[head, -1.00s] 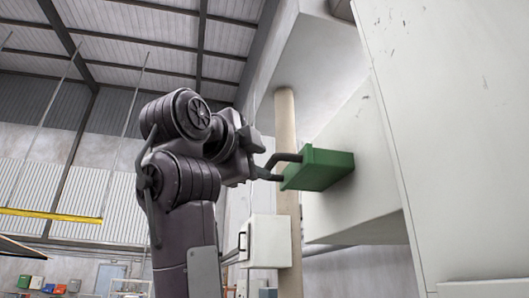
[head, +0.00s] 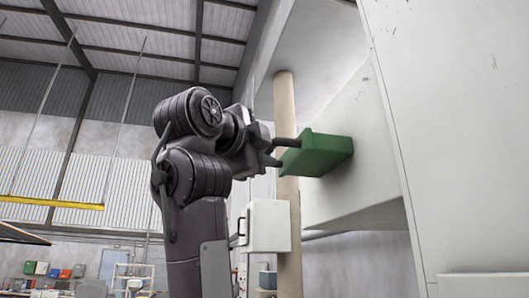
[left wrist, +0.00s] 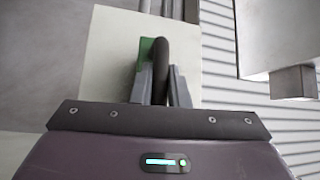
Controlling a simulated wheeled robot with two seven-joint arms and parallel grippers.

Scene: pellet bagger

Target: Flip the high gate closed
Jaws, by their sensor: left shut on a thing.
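The high gate is a green block (head: 320,155) sticking out from the pale machine wall, high up right of centre in the head view. Its green edge also shows in the left wrist view (left wrist: 144,50). A dark handle (left wrist: 162,62) stands out from its near side. My left gripper (head: 270,150) is level with the gate at its left side, shut on the handle. In the left wrist view the fingers (left wrist: 160,88) lie on both sides of the dark bar. The fingers hide part of the handle. My right gripper is not in view.
A large pale machine panel (head: 455,130) fills the right side. A beige pillar (head: 286,95) and a white wall box (head: 268,226) stand behind the gripper. A yellow beam (head: 50,202) is far left. The space left of my arm looks free.

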